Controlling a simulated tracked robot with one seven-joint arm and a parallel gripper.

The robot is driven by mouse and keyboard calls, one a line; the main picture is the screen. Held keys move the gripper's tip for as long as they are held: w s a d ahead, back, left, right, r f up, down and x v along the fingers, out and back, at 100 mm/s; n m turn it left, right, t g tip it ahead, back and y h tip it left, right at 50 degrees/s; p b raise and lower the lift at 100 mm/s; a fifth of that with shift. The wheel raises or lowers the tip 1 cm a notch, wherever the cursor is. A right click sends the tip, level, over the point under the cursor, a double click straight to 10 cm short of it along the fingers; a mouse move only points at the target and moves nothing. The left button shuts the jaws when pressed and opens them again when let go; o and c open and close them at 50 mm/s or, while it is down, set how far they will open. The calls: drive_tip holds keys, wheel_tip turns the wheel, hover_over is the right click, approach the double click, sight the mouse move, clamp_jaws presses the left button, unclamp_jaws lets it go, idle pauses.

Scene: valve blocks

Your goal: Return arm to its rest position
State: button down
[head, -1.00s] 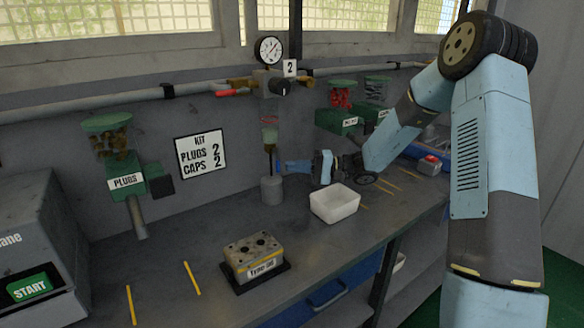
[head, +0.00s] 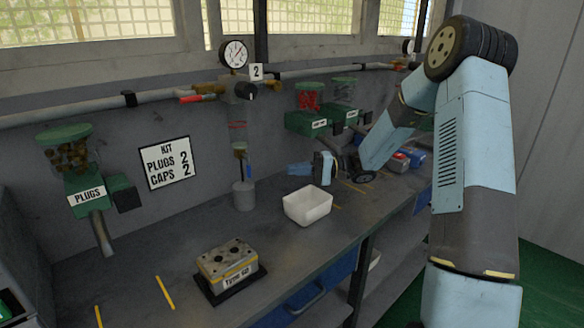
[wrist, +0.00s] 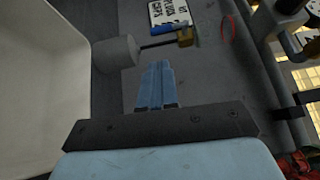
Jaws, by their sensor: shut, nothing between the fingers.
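My gripper (head: 292,169) is in the head view, above the bench and just behind and above the white tray. Its blue fingers point left, toward the upright tool on the grey round stand (head: 243,196), with a clear gap between. In the wrist view my gripper (wrist: 157,65) shows its blue fingers together, shut with nothing between them. My arm is bent, with its elbow high on the right of the head view. The wrist view shows the white tray (wrist: 40,90) at left and the round stand (wrist: 115,53) beyond the fingers.
A valve block (head: 227,262) sits on a dark plate at the bench front. Plugs dispenser (head: 85,195), kit sign (head: 167,162), gauge (head: 235,54) and the red-filled dispenser (head: 308,98) are along the wall. A red-topped box (head: 400,160) stands at the right. The bench between the stand and block is clear.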

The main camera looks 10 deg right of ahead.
drive_tip(key=s+d+r+n+g+h, duration=0.1)
drive_tip(key=s+r+h, duration=0.3)
drive_tip(key=s, duration=0.5)
drive_tip(key=s+r+n+h, duration=0.1)
drive_tip(key=s+r+h, duration=0.2)
drive_tip(key=s+h, duration=0.4)
drive_tip(key=s+d+r+m+t+h, duration=0.1)
drive_tip(key=s+d+r+t+h, duration=0.2)
drive_tip(key=s+d, duration=0.3)
drive_tip(key=s+d+r+m+t+h, duration=0.1)
drive_tip(key=s+d+r+t+h, duration=0.3)
drive_tip(key=s+d, duration=0.3)
drive_tip(key=s, duration=0.5)
drive_tip(key=shift+r, duration=0.25)
drive_tip(key=shift+w+a, duration=0.1)
drive_tip(key=w+a+n+h, duration=0.2)
drive_tip(key=w+a+n, duration=0.2)
drive_tip(key=w+a, duration=0.85)
drive_tip(key=w+a+f+n+t, duration=0.1)
drive_tip(key=w+a+n, duration=0.1)
drive_tip(key=a, duration=0.8)
drive_tip(key=w+a+f+n+t+y, duration=0.1)
drive_tip(key=w+a+f+n, duration=0.1)
drive_tip(key=w+a, duration=0.3)
drive_tip(key=a, duration=0.4)
drive_tip(key=shift+w+a+f, duration=0.2)
drive_tip(key=shift+a+f, duration=0.1)
drive_tip(key=shift+a, duration=0.05)
